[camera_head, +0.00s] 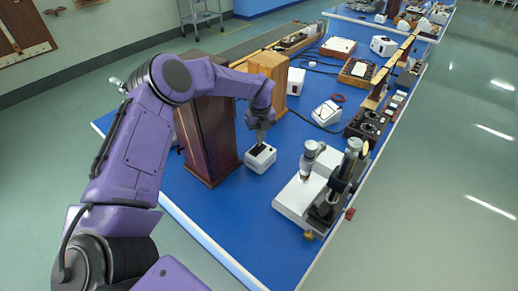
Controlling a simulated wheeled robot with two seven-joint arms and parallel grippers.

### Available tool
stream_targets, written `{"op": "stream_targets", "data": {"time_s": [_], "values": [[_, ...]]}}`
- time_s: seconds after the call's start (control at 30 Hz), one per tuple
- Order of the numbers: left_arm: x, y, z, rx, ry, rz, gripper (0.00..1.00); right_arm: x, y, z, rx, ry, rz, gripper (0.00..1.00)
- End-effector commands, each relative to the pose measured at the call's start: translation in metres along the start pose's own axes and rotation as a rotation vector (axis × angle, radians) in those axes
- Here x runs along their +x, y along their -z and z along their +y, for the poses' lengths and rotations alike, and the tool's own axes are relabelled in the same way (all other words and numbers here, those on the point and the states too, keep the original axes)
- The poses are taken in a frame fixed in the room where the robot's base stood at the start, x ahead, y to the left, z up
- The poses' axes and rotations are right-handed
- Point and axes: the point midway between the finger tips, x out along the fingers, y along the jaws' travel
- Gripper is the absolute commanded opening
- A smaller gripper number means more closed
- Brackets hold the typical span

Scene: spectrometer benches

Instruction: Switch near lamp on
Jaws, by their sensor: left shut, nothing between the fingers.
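My left arm reaches in from the left over the blue bench (262,212). My left gripper (260,140) is shut and empty, pointing down just above a small white box (260,162) with a dark top panel. I cannot tell whether the fingertips touch the panel. A tall dark wooden lamp housing (208,140) stands just left of the white box, partly hidden by my arm. No glow from a lamp can be made out. My right gripper is out of view.
A white-and-metal spectrometer (300,198) stands right of the white box, near the bench's right edge. A lighter wooden box (272,72) stands behind my gripper. More instruments and another white box (326,113) lie farther back. Open blue surface lies in front.

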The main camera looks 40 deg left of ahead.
Motion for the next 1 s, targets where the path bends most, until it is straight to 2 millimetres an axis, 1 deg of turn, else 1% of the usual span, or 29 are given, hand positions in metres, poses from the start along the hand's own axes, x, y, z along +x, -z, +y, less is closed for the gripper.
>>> {"op": "stream_targets", "data": {"time_s": [0.27, 1.0], "values": [[0.001, 0.000, 0.000, 0.000, 0.000, 0.000, 0.00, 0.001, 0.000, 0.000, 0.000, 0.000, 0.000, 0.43], [0.012, 0.000, 0.000, -0.001, 0.000, 0.000, 0.00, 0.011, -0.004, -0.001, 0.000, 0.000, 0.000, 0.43]]}}
